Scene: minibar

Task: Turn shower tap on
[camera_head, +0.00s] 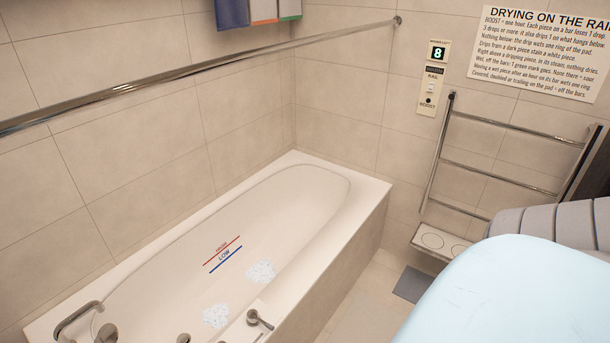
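A white bathtub (359,176) stands along the left wall. A curved metal spout (75,318) rises at its near left end. Beside it is a round metal fitting (106,333), cut by the lower edge. A small metal lever tap (258,320) sits on the tub's near right rim. Another metal fitting (183,338) shows partly at the bottom edge. I cannot tell which of these is the shower tap, and no running water shows. Neither of my grippers is in view.
A metal bar (220,63) crosses above the tub, with cloths (264,10) at the top. A towel rail (500,169) and control panel (434,78) are on the far wall. A grey mat (411,284) lies on the floor. A pale blue surface fills the lower right.

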